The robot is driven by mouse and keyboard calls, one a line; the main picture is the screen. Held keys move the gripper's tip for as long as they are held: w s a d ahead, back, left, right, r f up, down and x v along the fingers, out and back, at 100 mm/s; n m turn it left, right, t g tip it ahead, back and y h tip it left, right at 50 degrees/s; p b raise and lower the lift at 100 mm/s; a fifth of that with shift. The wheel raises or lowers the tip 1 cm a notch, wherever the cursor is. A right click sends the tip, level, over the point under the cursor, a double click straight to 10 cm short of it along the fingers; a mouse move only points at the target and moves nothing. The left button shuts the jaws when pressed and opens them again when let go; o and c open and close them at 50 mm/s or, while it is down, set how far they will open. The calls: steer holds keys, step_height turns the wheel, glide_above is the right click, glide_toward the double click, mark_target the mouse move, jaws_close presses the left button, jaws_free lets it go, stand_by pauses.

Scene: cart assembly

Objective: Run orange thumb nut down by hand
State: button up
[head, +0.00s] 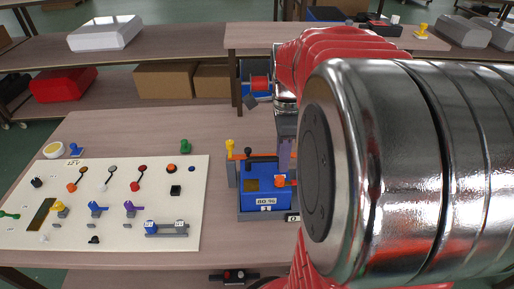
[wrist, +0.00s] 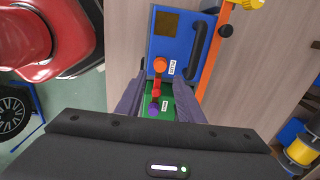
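An orange round knob, which looks like the orange thumb nut (wrist: 160,65), sits on a blue box (wrist: 172,40) beside a small white label. In the head view it shows as an orange spot (head: 280,181) on the front right of the blue box (head: 255,200). My gripper (wrist: 157,84) has its two dark purple fingers apart, with a red part (wrist: 157,87) and a purple part (wrist: 155,107) on a green surface visible between them. The orange knob lies just beyond the fingertips. In the head view my gripper (head: 287,155) is by the box's right side, partly hidden by my arm.
A black handle (wrist: 208,35) stands on the box, beside an orange bar (wrist: 214,65) with a yellow knob. A cream panel (head: 110,165) with several switches lies left on the table. Bare tabletop (head: 215,135) separates it from the box.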

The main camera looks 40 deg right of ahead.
mark_target(280, 178)
step_height(280, 178, down, 8)
steer(key=shift+r, duration=0.1)
steer(key=shift+c, duration=0.2)
jaws_close()
steer(key=m, duration=1.5)
jaws_free()
stand_by(0.4)
